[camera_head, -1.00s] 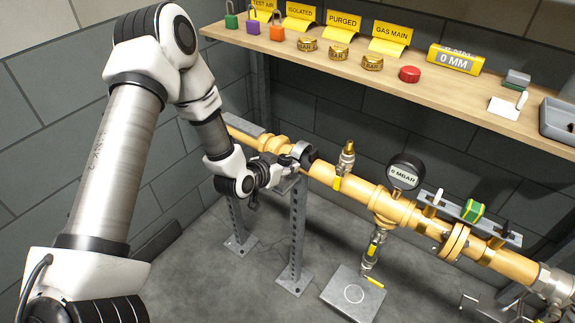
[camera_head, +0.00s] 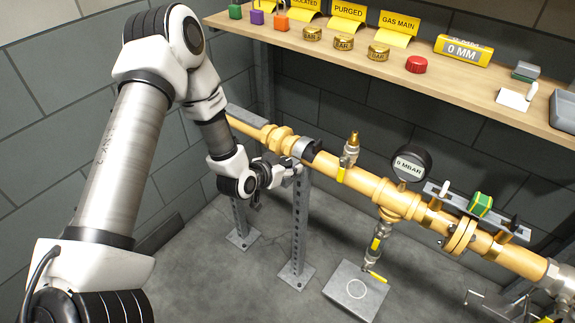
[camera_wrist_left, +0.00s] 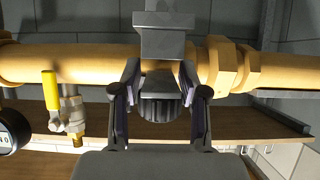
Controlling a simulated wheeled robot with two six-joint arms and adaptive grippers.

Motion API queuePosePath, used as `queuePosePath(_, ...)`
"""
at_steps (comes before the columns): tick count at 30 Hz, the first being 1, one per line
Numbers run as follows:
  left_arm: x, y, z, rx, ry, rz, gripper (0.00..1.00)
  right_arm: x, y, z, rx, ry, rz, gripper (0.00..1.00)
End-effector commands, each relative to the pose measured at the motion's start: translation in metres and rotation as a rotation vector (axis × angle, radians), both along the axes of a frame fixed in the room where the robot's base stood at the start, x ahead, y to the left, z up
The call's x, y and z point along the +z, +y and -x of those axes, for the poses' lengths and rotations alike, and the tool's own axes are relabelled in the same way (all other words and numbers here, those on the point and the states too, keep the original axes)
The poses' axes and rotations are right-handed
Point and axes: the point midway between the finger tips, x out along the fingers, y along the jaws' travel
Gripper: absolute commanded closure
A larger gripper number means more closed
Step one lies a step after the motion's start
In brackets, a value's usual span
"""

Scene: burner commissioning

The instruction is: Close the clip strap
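The clip strap (camera_head: 303,148) is a grey and dark band on the yellow pipe (camera_head: 368,186), at the top of a perforated post (camera_head: 299,225). In the left wrist view a grey part of the clip (camera_wrist_left: 160,84) lies between my fingers, with a dark ribbed piece beside it. My left gripper (camera_head: 292,171) is at the front of the clip, just below the pipe. In the wrist view its two fingers (camera_wrist_left: 160,78) stand apart on either side of the clip. Contact with the strap cannot be made out. My right gripper is not in view.
A brass-topped valve (camera_head: 350,150) and a pressure gauge (camera_head: 411,163) stand along the pipe to the right. A wooden shelf (camera_head: 470,95) with tags, caps and a red knob (camera_head: 416,64) runs above. A grey plate (camera_head: 356,291) lies on the floor.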

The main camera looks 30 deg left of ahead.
Motion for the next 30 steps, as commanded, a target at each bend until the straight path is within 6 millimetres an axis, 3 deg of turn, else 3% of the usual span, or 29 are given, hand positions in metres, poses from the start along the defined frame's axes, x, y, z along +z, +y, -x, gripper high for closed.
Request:
queuePosePath(13, 0.006, 0.002, 0.008, 0.003, -0.002, 0.002, 0.44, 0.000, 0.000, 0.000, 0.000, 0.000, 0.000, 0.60)
queuePosePath(24, 0.047, 0.007, 0.084, 0.006, -0.002, 0.009, 0.44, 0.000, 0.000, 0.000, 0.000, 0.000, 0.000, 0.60)
queuePosePath(30, 0.057, 0.008, 0.102, 0.001, -0.001, 0.003, 0.44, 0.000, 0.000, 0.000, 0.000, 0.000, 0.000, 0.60)
